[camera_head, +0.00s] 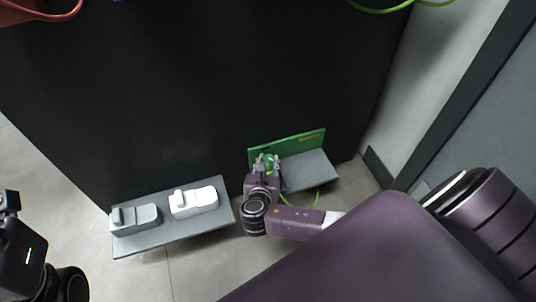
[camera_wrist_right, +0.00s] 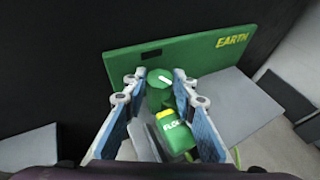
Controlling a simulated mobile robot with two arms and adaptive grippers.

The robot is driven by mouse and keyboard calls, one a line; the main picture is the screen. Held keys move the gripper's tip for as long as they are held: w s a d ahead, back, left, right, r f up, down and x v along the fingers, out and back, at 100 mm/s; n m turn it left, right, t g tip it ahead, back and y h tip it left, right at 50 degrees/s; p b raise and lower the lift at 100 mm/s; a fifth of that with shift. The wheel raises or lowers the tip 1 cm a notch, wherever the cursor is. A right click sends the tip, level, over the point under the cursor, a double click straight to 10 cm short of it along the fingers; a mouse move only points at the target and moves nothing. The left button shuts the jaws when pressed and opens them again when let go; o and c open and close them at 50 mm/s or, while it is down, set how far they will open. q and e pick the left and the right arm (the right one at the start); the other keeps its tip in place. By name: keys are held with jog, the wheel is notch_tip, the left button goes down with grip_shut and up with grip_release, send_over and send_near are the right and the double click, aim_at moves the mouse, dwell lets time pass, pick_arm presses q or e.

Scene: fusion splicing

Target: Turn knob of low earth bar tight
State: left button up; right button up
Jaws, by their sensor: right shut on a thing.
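The low earth bar (camera_head: 306,145) is a green panel low on the black cabinet front, with a grey plate in front of it. In the right wrist view the bar (camera_wrist_right: 122,66) carries yellow lettering "EARTH". Its green knob (camera_wrist_right: 159,98) has a white mark on top. My right gripper (camera_head: 266,162) is at the left part of the bar. In the wrist view my right gripper (camera_wrist_right: 159,82) is shut on the knob, one finger on each side. My left gripper (camera_head: 9,201) is partly in view at the left edge; its opening is unclear.
A green block (camera_wrist_right: 178,134) with partly hidden lettering sits just in front of the knob. A grey shelf (camera_head: 175,232) left of my right gripper carries a grey device (camera_head: 136,219) and a white device (camera_head: 194,202). A green cable (camera_head: 316,199) hangs by the bar.

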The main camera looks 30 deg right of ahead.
jog(key=o, duration=1.2)
jog(key=shift+c, duration=0.2)
jog(key=v, duration=1.2)
